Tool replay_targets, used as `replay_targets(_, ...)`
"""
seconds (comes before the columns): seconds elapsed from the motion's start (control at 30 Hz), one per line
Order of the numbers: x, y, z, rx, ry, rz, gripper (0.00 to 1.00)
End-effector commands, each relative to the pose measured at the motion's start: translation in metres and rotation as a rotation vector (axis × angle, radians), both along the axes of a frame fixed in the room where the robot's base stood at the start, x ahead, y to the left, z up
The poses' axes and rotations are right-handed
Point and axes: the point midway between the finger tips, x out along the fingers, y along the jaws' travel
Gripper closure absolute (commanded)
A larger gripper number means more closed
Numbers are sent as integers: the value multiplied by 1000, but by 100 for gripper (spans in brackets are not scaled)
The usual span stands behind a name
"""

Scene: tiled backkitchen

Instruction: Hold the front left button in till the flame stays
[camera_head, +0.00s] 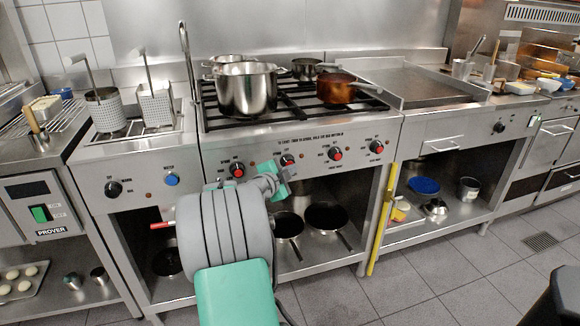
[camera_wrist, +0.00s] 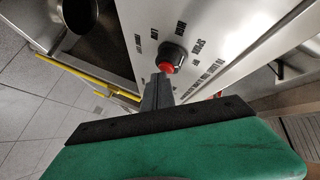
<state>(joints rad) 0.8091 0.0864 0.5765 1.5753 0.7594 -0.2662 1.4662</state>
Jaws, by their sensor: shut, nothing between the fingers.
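The stove's control panel (camera_head: 310,152) carries a row of several black knobs with red button centres. The far left knob (camera_head: 237,169) is clear of my gripper. The second knob from the left (camera_head: 288,159) is partly covered by my gripper (camera_head: 283,176). The wrist view shows one knob with a red button (camera_wrist: 165,67) straight ahead of my gripper (camera_wrist: 160,80). My fingers are shut and empty, their tips at or very close to that red button; I cannot tell whether they touch. No flame shows on the burners.
A big steel pot (camera_head: 246,90) and a copper pot (camera_head: 338,88) stand on the grates (camera_head: 290,108). Pans lie on the open shelf below the panel. A yellow pole (camera_head: 382,220) leans at the stove's right. A griddle (camera_head: 420,84) is further right.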

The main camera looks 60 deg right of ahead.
Motion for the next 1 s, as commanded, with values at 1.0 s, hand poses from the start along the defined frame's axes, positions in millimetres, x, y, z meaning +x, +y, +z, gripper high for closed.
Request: replay_targets(1.0, -39, 39, -1, -1, -1, 0, 100)
